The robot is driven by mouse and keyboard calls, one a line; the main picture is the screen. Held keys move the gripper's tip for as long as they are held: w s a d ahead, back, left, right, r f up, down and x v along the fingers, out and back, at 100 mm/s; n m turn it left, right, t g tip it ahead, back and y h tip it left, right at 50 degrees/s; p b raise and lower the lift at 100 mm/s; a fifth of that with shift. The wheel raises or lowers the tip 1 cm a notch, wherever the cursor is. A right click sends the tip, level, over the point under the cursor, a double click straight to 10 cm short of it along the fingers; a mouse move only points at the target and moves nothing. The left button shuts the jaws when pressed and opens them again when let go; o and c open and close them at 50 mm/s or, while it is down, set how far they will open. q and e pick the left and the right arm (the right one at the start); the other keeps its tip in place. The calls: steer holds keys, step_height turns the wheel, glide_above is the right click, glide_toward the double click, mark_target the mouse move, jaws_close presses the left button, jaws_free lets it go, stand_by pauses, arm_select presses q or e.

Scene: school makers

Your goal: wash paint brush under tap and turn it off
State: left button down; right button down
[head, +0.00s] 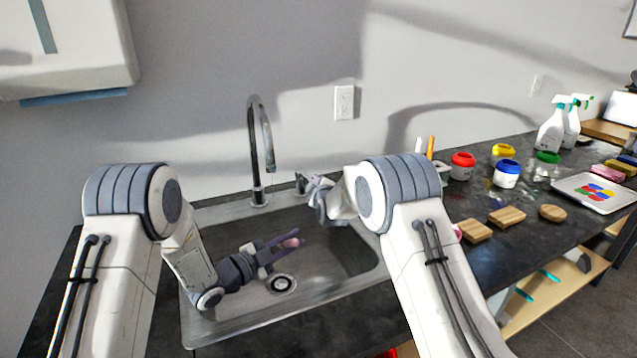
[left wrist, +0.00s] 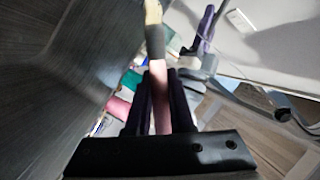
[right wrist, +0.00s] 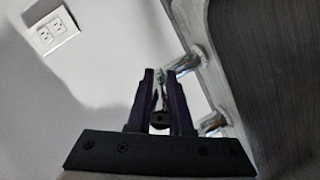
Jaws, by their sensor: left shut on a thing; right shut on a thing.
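The paint brush (left wrist: 159,90) has a pink handle, a grey collar and pale bristles. My left gripper (head: 288,243) is low inside the sink basin (head: 335,250) and shut on it; in the left wrist view the left gripper (left wrist: 161,105) grips the handle. The curved chrome tap (head: 254,145) stands behind the basin, its spout above and behind my left gripper. My right gripper (head: 316,190) is beside the tap handle (head: 301,183). In the right wrist view, the right gripper (right wrist: 161,95) is shut on the lever of the tap handle (right wrist: 185,63). I cannot clearly tell whether water runs.
A dark counter (head: 480,240) extends right with paint jars (head: 463,165), wooden blocks (head: 507,216), a paint tray (head: 597,192) and spray bottles (head: 553,130). A towel dispenser (head: 70,45) hangs at upper left. The sink drain (head: 281,284) is uncovered.

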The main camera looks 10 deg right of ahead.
steer(key=shift+a+r+m+h, duration=0.2)
steer(key=shift+a+m+h, duration=0.2)
steer(key=shift+h, duration=0.1)
arm_select(q)
steer(key=shift+a, duration=0.1)
arm_select(e)
steer(key=c, duration=0.8)
jaws_free()
steer(key=shift+s+f, duration=0.1)
steer(key=shift+c, duration=0.2)
steer(key=shift+d, duration=0.1)
steer(key=shift+s, duration=0.1)
steer(key=v, duration=1.2)
arm_select(q)
step_height(320, 180, up, 12)
steer(key=p, duration=0.7)
steer(key=shift+p, duration=0.3)
arm_select(e)
step_height(320, 180, up, 8)
steer(key=shift+f, duration=0.2)
